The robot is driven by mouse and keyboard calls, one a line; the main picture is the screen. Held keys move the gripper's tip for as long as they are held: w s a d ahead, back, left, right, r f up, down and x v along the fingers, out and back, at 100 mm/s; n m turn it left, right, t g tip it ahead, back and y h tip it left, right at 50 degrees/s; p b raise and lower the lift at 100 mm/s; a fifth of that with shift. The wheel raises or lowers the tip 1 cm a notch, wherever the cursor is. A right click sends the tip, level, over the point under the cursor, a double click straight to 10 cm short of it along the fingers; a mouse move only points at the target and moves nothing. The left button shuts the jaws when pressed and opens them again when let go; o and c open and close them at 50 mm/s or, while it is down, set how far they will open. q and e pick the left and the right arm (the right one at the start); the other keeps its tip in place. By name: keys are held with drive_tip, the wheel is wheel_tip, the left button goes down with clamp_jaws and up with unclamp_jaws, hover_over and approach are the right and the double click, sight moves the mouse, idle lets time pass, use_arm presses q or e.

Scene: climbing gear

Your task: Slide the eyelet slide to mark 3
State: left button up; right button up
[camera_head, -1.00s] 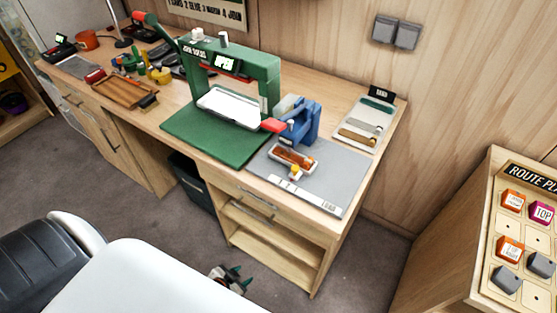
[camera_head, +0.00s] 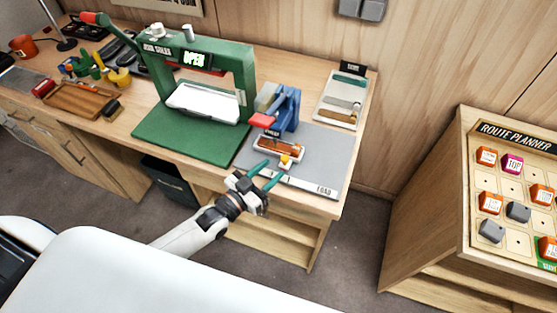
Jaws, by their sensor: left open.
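The eyelet slide appears to be the small tray with an orange-brown inside (camera_head: 278,149), in front of the blue press (camera_head: 285,112) on the grey mat. A yellow knob (camera_head: 286,159) sticks out at its near side. The marks on the slide are too small to read. My left gripper (camera_head: 267,172) has two green fingers spread apart and empty. It is just in front of the yellow knob, near the mat's front edge; I cannot tell if it touches anything. My right gripper is out of view.
A green press (camera_head: 205,70) with a sign reading OPEN stands left of the blue press on a green base (camera_head: 165,136). A sample board (camera_head: 337,112) lies at the back right. A route planner cabinet (camera_head: 450,200) stands right of the bench, across a gap of floor.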

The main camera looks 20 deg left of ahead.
sight(282, 161)
use_arm(q)
drive_tip(key=shift+x, duration=2.1)
drive_tip(key=shift+c, duration=0.5)
clamp_jaws()
